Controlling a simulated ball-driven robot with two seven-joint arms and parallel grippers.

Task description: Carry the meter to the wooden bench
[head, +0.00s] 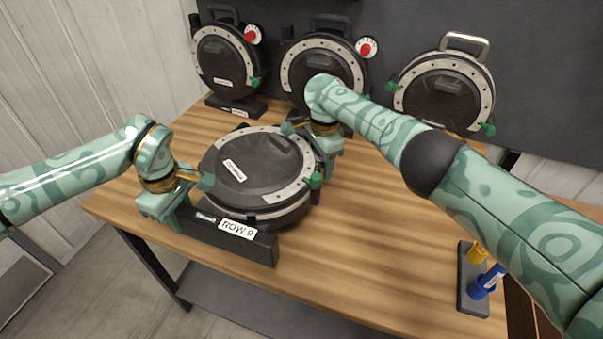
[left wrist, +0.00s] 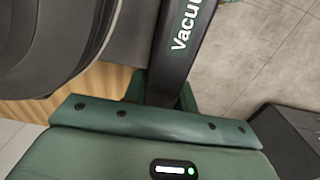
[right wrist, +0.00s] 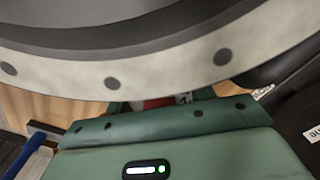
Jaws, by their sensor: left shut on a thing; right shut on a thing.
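The meter (head: 255,172), a round black disc with a pale bolted ring, lies nearly flat over the wooden bench (head: 370,240), near its left front. I cannot tell whether it touches the top. Its black bar marked ROW 9 (head: 215,232) is toward the front. My left gripper (head: 178,205) is shut on the meter's left side; the left wrist view shows its fingers around a black part with white lettering (left wrist: 180,45). My right gripper (head: 325,148) is shut on the meter's far right side; in the right wrist view the ring (right wrist: 180,68) hides most of its grip.
Three similar meters stand upright along the dark back wall: left (head: 226,62), middle (head: 322,72) and right (head: 447,88). A dark holder (head: 466,290) with a yellow and a blue piece (head: 487,282) is at the right front. The bench's middle front is clear.

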